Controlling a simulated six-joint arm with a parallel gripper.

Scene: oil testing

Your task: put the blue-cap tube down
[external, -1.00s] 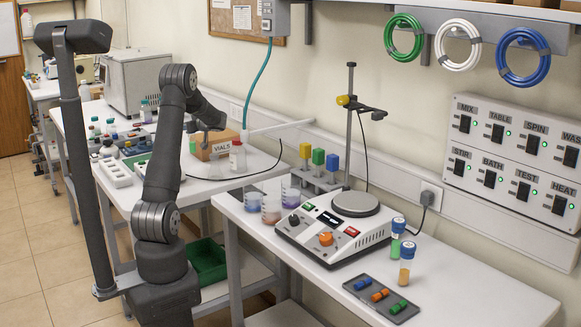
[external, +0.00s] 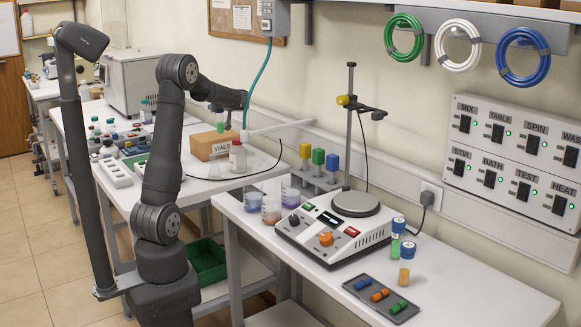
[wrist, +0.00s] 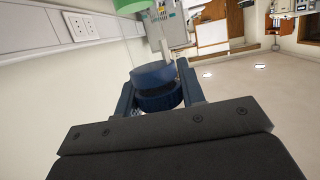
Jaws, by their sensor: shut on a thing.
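My gripper (external: 222,104) is up in the air above the far bench, over the cardboard box marked VIALS. It is shut on the blue-cap tube, whose green lower part (external: 220,126) hangs below the gripper in the external view. In the wrist view the blue cap (wrist: 155,78) sits between the two fingers, and part of the green content (wrist: 131,5) shows at the top edge. The tube is clear of the bench. The fingers are small and hard to make out in the external view.
A hotplate (external: 333,228) with a stand is on the near bench.

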